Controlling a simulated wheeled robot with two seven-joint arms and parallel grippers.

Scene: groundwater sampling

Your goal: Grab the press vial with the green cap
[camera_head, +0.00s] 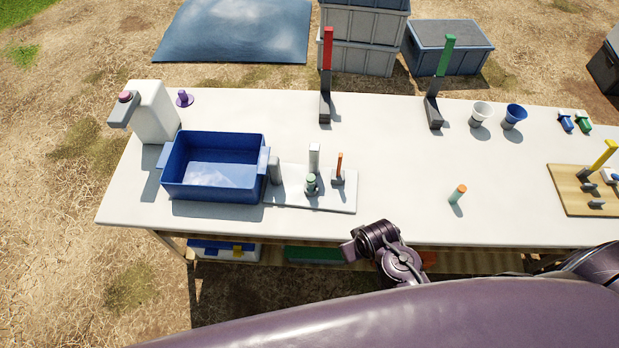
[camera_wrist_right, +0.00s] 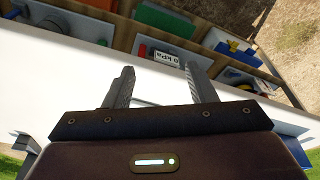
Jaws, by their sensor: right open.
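The press vial with the green cap (camera_head: 311,183) stands upright on a white board (camera_head: 340,201) on the table, in front of a grey post. A second small vial with a pale green body and an orange cap (camera_head: 457,194) stands alone on the right half of the table. My right gripper (camera_wrist_right: 160,82) shows in the right wrist view, open with nothing between its fingers, by the table edge. The press vial is not seen in that view. My left gripper is not in view.
A blue tub (camera_head: 214,190) stands just left of the board. A short orange-topped stick (camera_head: 339,165) is close right of the vial. Red (camera_head: 327,75) and green (camera_head: 441,83) upright handles stand at the back. The table (camera_head: 400,195) is clear between board and orange-capped vial.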

